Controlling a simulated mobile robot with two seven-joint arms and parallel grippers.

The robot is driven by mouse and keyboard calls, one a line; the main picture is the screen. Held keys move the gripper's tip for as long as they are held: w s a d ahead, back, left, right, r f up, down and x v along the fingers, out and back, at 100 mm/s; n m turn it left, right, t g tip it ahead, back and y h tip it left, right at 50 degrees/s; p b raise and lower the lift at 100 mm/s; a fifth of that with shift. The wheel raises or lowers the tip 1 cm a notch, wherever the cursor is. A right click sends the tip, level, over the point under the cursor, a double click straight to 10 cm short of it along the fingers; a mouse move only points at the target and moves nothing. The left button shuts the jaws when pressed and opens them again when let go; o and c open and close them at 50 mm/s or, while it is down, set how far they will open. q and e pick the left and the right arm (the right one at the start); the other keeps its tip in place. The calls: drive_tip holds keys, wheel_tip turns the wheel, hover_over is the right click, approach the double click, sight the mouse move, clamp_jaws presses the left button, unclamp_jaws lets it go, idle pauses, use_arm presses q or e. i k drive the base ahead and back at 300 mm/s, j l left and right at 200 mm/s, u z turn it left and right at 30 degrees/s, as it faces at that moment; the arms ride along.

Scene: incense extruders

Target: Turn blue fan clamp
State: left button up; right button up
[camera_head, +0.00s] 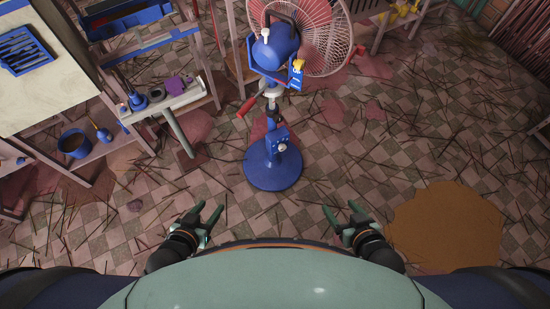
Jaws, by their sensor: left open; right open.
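A blue pedestal fan (273,165) stands upright on the checkered floor, with a red-bladed head in a wire cage (338,45) at the top. A red handle (247,107) sticks out to the left of its pole, by a pale collar; I cannot tell for sure whether this is the clamp. A yellow knob (298,66) sits on the blue housing. My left gripper (208,213) is open and empty, low in the view, nearer to me than the fan base. My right gripper (342,210) is open and empty, to the right of the base. Both are apart from the fan.
A wooden workbench (160,115) with a purple lump (174,85) and blue parts stands at the left. A blue bucket (75,143) is on the lower shelf. Thin sticks litter the floor. An orange-brown patch (445,228) lies at the right. Floor between me and the fan is free of large objects.

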sight(277, 118)
drive_tip(key=i+j+z, duration=0.45)
drive_tip(key=j, duration=0.25)
drive_tip(key=i+j+z, duration=0.2)
drive_tip(key=j, duration=0.25)
drive_tip(key=i, duration=0.1)
